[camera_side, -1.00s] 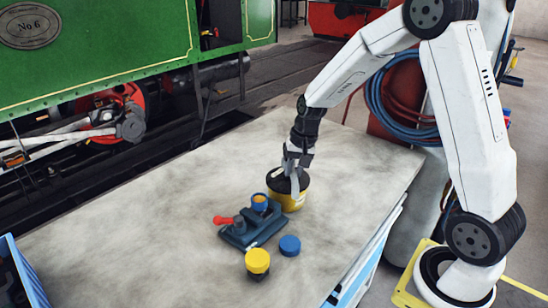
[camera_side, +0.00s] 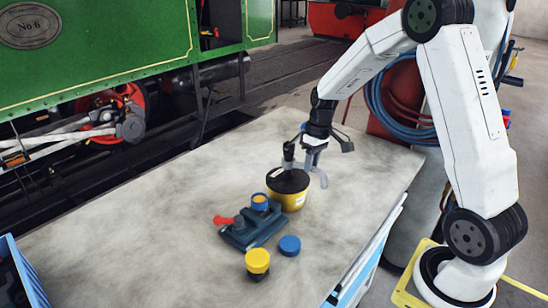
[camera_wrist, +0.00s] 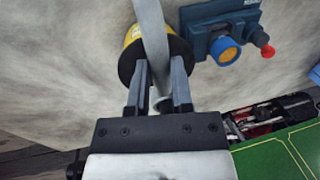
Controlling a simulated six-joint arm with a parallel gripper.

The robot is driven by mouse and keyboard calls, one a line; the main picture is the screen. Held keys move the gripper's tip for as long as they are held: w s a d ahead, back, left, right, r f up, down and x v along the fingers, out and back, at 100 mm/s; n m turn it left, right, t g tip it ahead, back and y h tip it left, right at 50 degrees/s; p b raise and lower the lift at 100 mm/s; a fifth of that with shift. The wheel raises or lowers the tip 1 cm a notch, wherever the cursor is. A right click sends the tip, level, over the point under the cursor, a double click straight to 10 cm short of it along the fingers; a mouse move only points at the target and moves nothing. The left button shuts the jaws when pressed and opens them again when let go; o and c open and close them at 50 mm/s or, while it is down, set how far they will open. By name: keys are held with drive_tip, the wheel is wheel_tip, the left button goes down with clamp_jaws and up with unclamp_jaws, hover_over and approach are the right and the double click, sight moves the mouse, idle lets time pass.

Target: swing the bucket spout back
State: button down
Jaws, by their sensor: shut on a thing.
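The yellow bucket (camera_side: 292,202) with a black top stands upright on the workbench, right behind a dark blue fixture. In the wrist view the bucket (camera_wrist: 133,36) shows partly behind a light grey, curved spout (camera_wrist: 152,28). The spout runs down between the fingers. My gripper (camera_side: 304,172) is over the bucket's black top and is shut on the spout; the two grey fingers of my gripper also show in the wrist view (camera_wrist: 159,70). The fingers hide part of the spout, and its join to the bucket is not clear.
The dark blue fixture (camera_side: 250,231) has a red handle (camera_side: 223,220) and a blue-and-orange cap (camera_side: 260,201). A blue cap (camera_side: 290,245) and a yellow-topped cap (camera_side: 257,262) stand in front.

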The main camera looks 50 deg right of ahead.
drive_tip(key=shift+d, duration=0.15)
idle(0.3)
drive_tip(key=c, duration=0.5)
unclamp_jaws()
wheel_tip(320, 180, up, 8)
drive_tip(key=d, duration=0.1)
drive_tip(key=shift+d+f, duration=0.15)
drive_tip(key=shift+d, duration=0.1)
drive_tip(key=shift+a, duration=0.1)
drive_tip(key=s+a+f+t+h, duration=0.1)
drive_tip(key=s+a+f, duration=0.2)
drive_tip(key=s+a, duration=0.3)
drive_tip(key=s+a+f+t+h, duration=0.1)
drive_tip(key=s+a+f, duration=0.3)
drive_tip(key=a, duration=0.6)
drive_tip(key=shift+s+t, duration=0.3)
drive_tip(key=shift+s, duration=0.65)
